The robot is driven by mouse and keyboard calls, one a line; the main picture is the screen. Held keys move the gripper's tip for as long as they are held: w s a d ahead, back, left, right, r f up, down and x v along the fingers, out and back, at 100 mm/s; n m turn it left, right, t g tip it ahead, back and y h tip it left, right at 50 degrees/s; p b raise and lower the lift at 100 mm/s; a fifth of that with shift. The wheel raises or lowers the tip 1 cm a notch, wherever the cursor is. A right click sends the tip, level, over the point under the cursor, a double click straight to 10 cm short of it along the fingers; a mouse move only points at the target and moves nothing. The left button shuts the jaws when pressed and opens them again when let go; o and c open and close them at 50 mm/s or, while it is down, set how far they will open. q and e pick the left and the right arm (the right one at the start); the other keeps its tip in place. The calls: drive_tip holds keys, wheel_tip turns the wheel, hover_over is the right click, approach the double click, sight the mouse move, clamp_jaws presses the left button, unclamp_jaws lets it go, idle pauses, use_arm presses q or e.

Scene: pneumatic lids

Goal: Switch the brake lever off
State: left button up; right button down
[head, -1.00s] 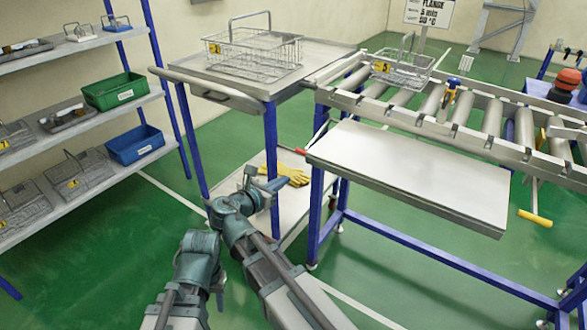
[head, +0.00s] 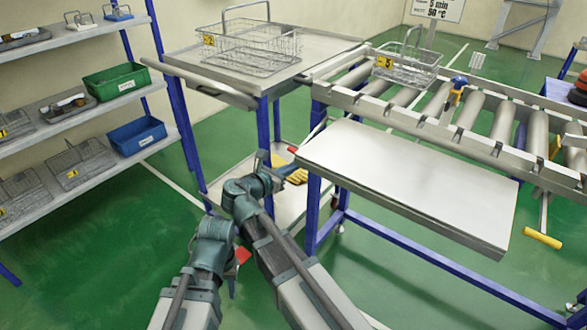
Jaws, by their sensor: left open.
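A lever with a red grip (head: 293,150) and a thin pale rod sticks out at the near left corner of the roller conveyor, beside the trolley. A second red piece (head: 242,256) shows low by the trolley's front leg, partly hidden by my arm. The frames do not show for certain which is the brake lever, or its setting.
The trolley (head: 185,68) carries a wire basket (head: 245,50). Another basket (head: 405,68) is on the conveyor (head: 440,135). A pale side table (head: 405,180) stands right of my gripper. Yellow gloves (head: 298,175) lie on the trolley's lower shelf. A shelf rack stands left.

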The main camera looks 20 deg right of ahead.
use_arm(q)
drive_tip(key=shift+d+r+p, duration=0.2)
drive_tip(key=shift+r+p, duration=0.65)
drive_tip(key=shift+r, duration=0.35)
use_arm(e)
wheel_tip(320, 180, up, 2)
drive_tip(key=shift+r, duration=0.2)
use_arm(q)
drive_tip(key=shift+w+r, duration=0.1)
